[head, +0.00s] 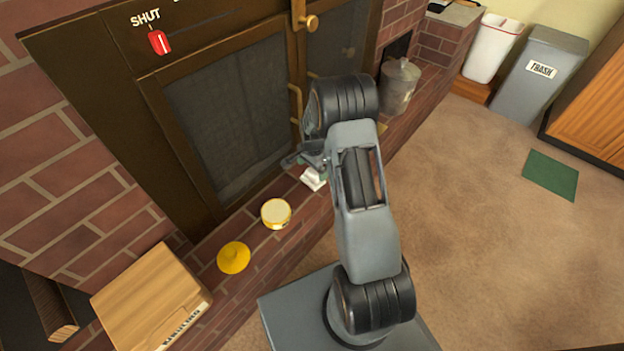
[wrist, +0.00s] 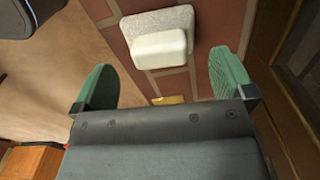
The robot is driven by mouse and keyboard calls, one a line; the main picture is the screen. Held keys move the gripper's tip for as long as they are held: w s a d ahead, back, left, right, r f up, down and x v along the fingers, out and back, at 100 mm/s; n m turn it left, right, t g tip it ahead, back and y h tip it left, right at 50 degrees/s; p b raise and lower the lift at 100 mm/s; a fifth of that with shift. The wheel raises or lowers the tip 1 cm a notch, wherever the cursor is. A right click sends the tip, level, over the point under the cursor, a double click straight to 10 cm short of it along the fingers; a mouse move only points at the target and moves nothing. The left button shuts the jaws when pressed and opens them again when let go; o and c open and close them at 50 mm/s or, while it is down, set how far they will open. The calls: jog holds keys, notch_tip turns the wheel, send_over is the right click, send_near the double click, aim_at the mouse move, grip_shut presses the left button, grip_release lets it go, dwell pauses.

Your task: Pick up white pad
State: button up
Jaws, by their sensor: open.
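The white pad (wrist: 158,49) lies on the brick hearth in the wrist view. It looks like a smooth white block on a speckled, paler base. In the head view the pad (head: 313,179) is a small white shape on the hearth, partly hidden by my arm. My gripper (wrist: 165,84) is open, with its two green fingers apart and nothing between them. The pad shows beyond the fingertips, between their lines, and is not touched as far as I can see. In the head view my gripper (head: 306,161) is just above and beside the pad.
A round yellowish tin (head: 276,213), a yellow lid-like object (head: 234,257) and a wooden box (head: 150,298) sit left along the hearth (head: 247,223). A metal canister (head: 399,86) stands right. Fireplace doors (head: 230,115) rise behind.

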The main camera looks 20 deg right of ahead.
aim_at(313, 172)
notch_tip(313, 172, down, 5)
jog(key=shift+r+b, duration=0.1)
jog(key=shift+b, duration=1.1)
jog(key=shift+c, duration=0.2)
jog(key=c, duration=0.6)
